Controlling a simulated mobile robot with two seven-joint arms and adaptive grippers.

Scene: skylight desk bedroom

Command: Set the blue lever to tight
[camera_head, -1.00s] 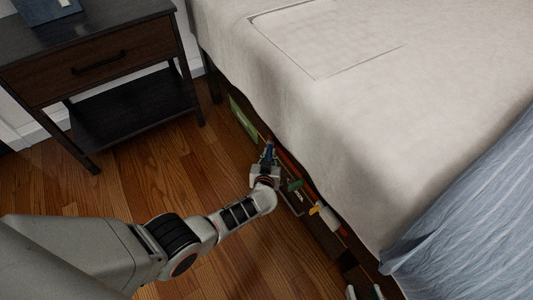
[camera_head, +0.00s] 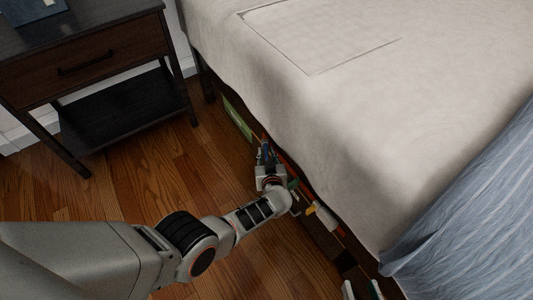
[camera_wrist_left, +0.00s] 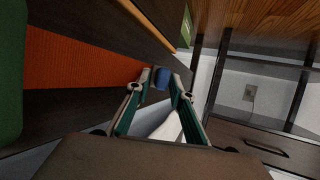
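My left gripper (camera_head: 266,155) reaches down beside the bed to a dark board with coloured parts along the bed's side. In the left wrist view the fingertips (camera_wrist_left: 161,80) are close together, with the blue lever (camera_wrist_left: 162,77) between them, filling the narrow gap. Most of the lever is hidden by the fingers, and its setting marks cannot be read. My right gripper (camera_head: 362,290) shows only at the bottom edge of the head view, its two fingertips apart and nothing visible between them.
The bed (camera_head: 330,110) overhangs the board closely on the right. Green (camera_head: 237,118) and yellow (camera_head: 310,209) parts sit along the board. A dark nightstand (camera_head: 100,75) stands at the upper left. The wooden floor (camera_head: 150,170) between is clear.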

